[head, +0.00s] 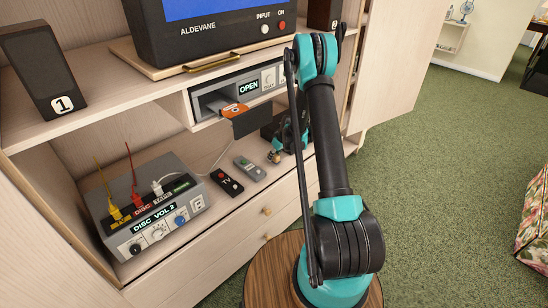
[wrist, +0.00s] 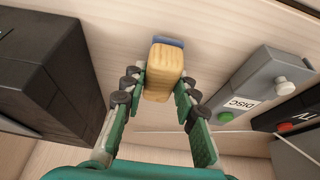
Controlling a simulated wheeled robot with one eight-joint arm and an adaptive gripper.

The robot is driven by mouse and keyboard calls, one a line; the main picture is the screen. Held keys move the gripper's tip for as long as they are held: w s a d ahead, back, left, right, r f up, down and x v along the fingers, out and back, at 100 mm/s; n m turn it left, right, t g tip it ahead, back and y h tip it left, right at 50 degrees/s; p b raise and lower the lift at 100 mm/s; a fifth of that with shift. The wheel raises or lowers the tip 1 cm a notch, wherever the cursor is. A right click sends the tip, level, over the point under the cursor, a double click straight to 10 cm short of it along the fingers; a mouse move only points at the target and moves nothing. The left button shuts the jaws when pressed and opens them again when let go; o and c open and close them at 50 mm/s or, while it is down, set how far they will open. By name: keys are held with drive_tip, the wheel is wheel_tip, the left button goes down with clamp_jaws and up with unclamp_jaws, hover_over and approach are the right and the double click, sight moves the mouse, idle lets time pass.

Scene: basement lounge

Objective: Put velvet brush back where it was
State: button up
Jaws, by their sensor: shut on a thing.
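The velvet brush (wrist: 165,72) has a light wooden body with a blue edge at its far side, in the wrist view. My gripper (wrist: 162,88) is shut on it, with a finger on either side of the wooden body. In the head view my gripper (head: 281,147) is low in the cabinet's open shelf, right of the remotes. A small tan end of the brush (head: 274,157) shows there beside the fingers. Whether the brush touches the shelf is hard to tell.
A grey remote (head: 250,167) labelled DISC (wrist: 245,102) and a black remote (head: 226,182) lie nearby. A black box (wrist: 42,75) stands on the gripper's other side. A grey switch box (head: 150,205) with plugs is left.

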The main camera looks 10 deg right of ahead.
drive_tip(key=shift+f, duration=0.3)
drive_tip(key=shift+f, duration=0.1)
drive_tip(key=o, duration=1.1)
